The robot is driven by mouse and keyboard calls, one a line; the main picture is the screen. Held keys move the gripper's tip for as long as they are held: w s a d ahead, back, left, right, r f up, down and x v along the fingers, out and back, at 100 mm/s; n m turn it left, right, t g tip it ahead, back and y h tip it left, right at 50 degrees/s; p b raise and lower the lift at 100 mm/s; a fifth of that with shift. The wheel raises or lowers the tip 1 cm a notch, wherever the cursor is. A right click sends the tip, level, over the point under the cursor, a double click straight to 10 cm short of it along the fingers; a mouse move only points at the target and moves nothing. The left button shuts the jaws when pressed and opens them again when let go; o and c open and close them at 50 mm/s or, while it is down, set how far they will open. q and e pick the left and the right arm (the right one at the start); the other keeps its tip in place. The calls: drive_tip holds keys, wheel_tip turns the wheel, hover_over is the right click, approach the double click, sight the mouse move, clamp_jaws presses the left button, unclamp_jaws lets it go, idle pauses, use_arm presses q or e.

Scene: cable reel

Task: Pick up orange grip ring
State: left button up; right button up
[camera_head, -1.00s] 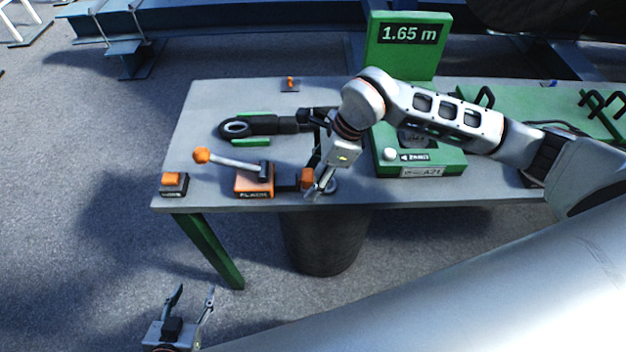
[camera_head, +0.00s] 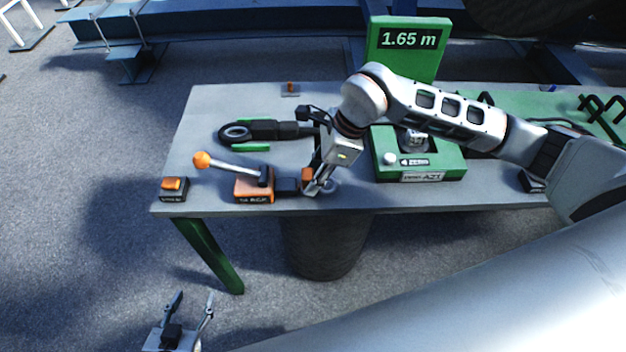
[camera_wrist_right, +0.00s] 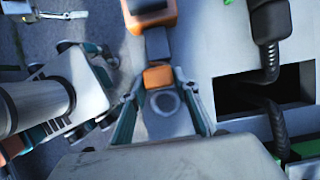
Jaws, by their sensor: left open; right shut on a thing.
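The orange grip ring (camera_head: 308,174) is at the right end of a dark stem beside the orange and black lever block, near the table's front edge. It also shows as an orange piece (camera_wrist_right: 158,77) in the right wrist view, between my right fingertips. My right gripper (camera_head: 314,188) is shut on it, coming down from above and partly hiding it; its two fingers (camera_wrist_right: 158,84) flank the ring in the wrist view. My left gripper (camera_head: 191,300) is open and empty, low in front of the table.
The lever block (camera_head: 254,189) has an orange ball-topped lever. A small orange-button box (camera_head: 173,189) stands at the front left corner. A black ring-ended tool (camera_head: 262,130) lies behind. A green meter (camera_head: 408,45) reads 1.65 m. A dark bin (camera_head: 322,250) stands below the table edge.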

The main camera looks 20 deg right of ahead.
wheel_tip(320, 180, up, 18)
idle(0.3)
drive_tip(key=shift+f, duration=0.1)
idle(0.4)
drive_tip(key=shift+f+b, duration=0.6)
drive_tip(key=shift+f, duration=0.1)
